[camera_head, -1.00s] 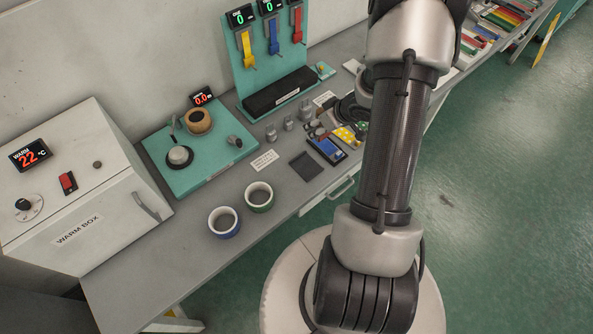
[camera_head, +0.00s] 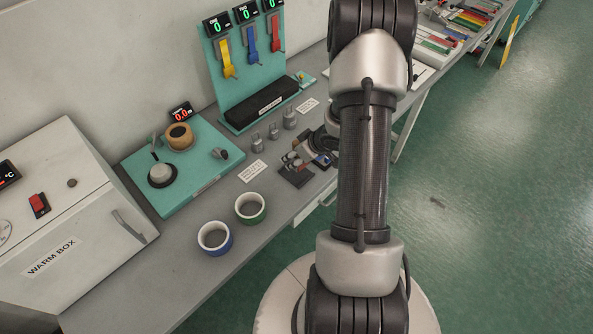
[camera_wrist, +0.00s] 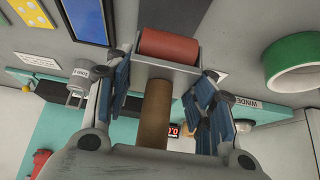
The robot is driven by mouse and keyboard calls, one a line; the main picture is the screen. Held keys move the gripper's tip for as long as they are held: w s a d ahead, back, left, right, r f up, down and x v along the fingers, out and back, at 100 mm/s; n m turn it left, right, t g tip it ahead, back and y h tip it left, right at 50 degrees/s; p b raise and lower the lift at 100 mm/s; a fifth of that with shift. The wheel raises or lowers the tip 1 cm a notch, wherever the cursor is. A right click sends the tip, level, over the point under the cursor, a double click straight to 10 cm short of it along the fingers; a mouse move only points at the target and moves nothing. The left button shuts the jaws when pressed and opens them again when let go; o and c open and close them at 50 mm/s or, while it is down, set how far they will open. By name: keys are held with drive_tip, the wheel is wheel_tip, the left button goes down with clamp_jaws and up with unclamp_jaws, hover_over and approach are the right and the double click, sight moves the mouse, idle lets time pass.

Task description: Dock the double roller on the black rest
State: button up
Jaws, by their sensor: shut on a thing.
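My gripper (camera_head: 312,148) is shut on the brown handle (camera_wrist: 155,108) of the double roller (camera_wrist: 168,47). In the wrist view a red roller in a grey metal frame extends beyond my fingers; a second roller cannot be made out. In the head view the reddish roller head (camera_head: 290,157) shows over a dark flat pad (camera_head: 296,179), which seems to be the black rest. Whether the roller touches the pad cannot be told. My arm hides part of the gripper in the head view.
Green (camera_head: 250,208) and blue (camera_head: 214,238) tape rings stand in front. Several grey weights (camera_head: 273,131) stand behind the pad. The teal winder board (camera_head: 205,182) and the warm box (camera_head: 75,225) are to the left. A blue-screened device (camera_head: 322,160) is partly hidden at the pad's right.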

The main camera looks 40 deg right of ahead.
sight(297, 174)
drive_tip(key=shift+w+f+b, duration=0.1)
drive_tip(key=shift+f+b, duration=0.95)
drive_tip(key=shift+f, duration=1.5)
drive_tip(key=shift+r, duration=0.1)
drive_tip(key=shift+a+f, duration=0.1)
drive_tip(key=shift+f, duration=0.4)
drive_tip(key=shift+s+f+b, duration=0.2)
drive_tip(key=shift+s+b, duration=0.1)
drive_tip(key=shift+b, duration=0.05)
clamp_jaws()
drive_tip(key=o, duration=0.7)
unclamp_jaws()
drive_tip(key=shift+a+f, duration=0.1)
drive_tip(key=o, duration=0.5)
drive_tip(key=shift+c, duration=0.2)
drive_tip(key=shift+w, duration=0.1)
